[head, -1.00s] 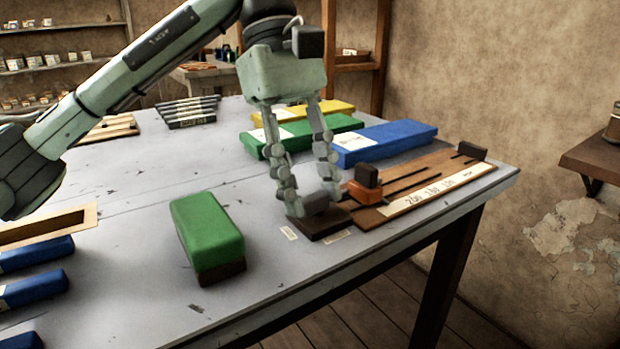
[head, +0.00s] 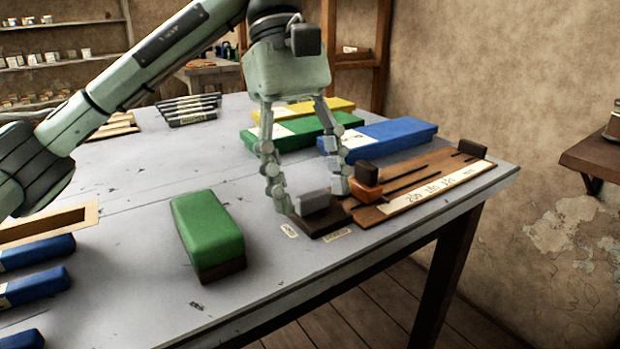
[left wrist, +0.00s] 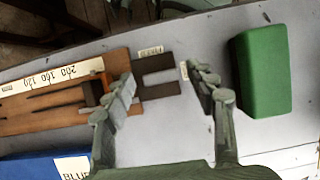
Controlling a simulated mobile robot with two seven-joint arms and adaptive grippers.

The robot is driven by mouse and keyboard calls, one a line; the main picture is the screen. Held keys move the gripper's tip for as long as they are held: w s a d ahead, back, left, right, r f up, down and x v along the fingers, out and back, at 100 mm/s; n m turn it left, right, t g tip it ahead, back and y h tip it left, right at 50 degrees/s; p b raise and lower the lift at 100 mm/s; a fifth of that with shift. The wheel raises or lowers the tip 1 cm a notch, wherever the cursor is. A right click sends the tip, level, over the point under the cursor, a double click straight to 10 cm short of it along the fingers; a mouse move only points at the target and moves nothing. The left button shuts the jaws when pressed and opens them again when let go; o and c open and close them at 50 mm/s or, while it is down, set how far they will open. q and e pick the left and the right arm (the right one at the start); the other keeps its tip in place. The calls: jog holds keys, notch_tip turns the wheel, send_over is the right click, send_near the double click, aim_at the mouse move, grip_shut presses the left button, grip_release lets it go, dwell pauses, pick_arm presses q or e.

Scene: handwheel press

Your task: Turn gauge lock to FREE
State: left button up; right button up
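My right gripper is not in view.
An orange slider with a dark block (head: 366,184) sits on the board close to one left finger. A green-topped block (head: 207,236) stands to the left on the table. Blue (head: 385,138), green and yellow boxes lie behind. The table's front edge is near.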

pick_arm(q)
jog(key=v, duration=1.2)
jog(key=shift+s, duration=0.1)
